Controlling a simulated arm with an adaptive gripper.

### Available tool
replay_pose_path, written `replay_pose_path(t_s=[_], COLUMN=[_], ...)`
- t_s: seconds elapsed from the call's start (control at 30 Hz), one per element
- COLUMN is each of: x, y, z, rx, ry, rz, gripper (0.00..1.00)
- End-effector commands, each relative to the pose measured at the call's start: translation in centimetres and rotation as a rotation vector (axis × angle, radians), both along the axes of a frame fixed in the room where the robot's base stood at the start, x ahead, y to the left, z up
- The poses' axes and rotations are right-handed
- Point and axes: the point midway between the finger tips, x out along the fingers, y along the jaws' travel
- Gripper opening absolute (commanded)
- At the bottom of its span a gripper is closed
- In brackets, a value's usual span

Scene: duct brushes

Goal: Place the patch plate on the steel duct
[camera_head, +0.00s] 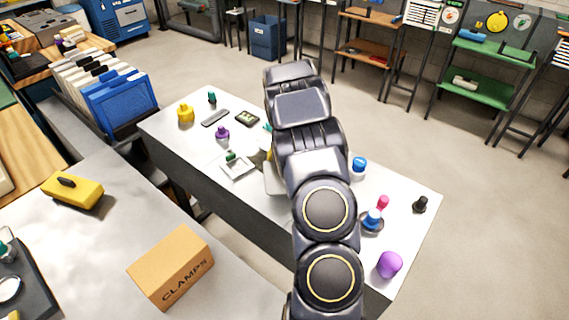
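My arm reaches across the middle of the light table (310,228). It hides the table's centre, and my gripper is not visible behind it. A pale, box-like piece (272,180) shows only partly at the arm's left edge. I cannot tell whether it is the steel duct. A flat white square piece (238,168) with a green knob or handle lies left of the arm. A flat dark grey rectangle (215,118) lies farther back. I cannot tell for certain which of these, if either, is the patch plate.
A blue-topped item (372,218), a purple cylinder (390,264) and a black item (420,204) stand right. A clamps box (172,267) sits on the near bench.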

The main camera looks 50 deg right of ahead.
Motion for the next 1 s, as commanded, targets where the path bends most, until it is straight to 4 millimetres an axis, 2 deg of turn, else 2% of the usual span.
replay_pose_path(t_s=[0.1, 0.37, 0.53, 0.9, 0.93, 1.0], x=[0.6, 1.3, 1.2, 1.3, 1.3, 1.3], y=[-0.8, -1.4, -1.4, -1.4, -1.4, -1.4], z=[-1.3, -2.5, -5.0, -5.5, -5.5, -5.5], rx=[0.001, 0.003, 0.001, 0.001, 0.001, 0.0], ry=[0.0, 0.0, 0.0, -0.001, -0.001, -0.002], rz=[-0.001, -0.001, -0.002, -0.001, -0.001, -0.001], gripper=[0.29, 0.29, 0.29, 0.29, 0.67, 0.89])
